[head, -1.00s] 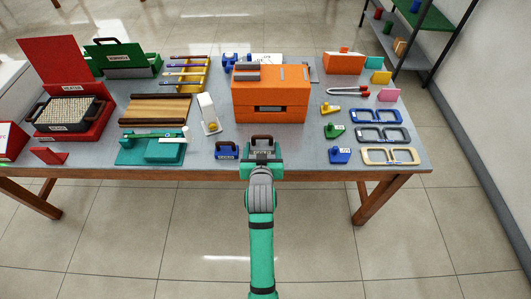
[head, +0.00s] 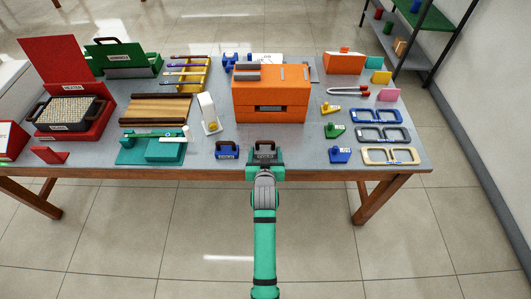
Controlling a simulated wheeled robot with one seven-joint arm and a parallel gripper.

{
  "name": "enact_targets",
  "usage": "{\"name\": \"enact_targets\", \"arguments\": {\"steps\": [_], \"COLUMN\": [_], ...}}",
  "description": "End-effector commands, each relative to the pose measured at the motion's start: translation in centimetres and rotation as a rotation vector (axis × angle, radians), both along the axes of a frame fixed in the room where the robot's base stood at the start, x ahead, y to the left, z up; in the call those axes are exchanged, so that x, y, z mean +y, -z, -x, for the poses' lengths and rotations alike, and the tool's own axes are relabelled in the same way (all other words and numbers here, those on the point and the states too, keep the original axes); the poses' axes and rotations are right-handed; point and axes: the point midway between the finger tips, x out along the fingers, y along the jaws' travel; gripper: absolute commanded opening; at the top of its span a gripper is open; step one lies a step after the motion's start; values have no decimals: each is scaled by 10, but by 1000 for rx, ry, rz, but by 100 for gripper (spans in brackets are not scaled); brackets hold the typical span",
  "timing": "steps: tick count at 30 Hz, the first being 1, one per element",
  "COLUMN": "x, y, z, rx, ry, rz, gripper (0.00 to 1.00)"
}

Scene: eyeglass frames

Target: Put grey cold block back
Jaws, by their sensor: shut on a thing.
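The grey cold block (head: 264,157) has a dark handle on top and sits at the front edge of the table in the head view. My gripper (head: 264,168) reaches it from the front and is shut on it. My gripper hides most of the block's lower part. I cannot tell whether the block touches the table or is held slightly above it.
A small blue block with a dark handle (head: 227,151) stands close to the left. An orange box (head: 270,98) stands behind. Glasses-shaped frames (head: 390,156) lie at the right. A teal fixture (head: 152,150) is at the left. The grey tabletop (head: 297,148) is bare just right of my gripper.

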Motion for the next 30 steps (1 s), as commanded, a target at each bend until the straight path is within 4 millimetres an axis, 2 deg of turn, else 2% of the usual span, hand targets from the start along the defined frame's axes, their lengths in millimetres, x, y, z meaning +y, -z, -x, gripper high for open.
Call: {"name": "enact_targets", "arguments": {"steps": [3, 4, 6, 18, 23, 30], "x": [-1, -1, -1, -2, -2, 0], "y": [2, 3, 3, -1, -9, -28], "z": [0, 0, 0, 2, 23, 68], "rx": [-2, 0, 0, 0, 0, 0], "ry": [1, 1, 2, 2, 2, 0], "rz": [0, 0, 0, 0, 0, 0], "gripper": [32, 72, 89, 89, 89, 89]}}
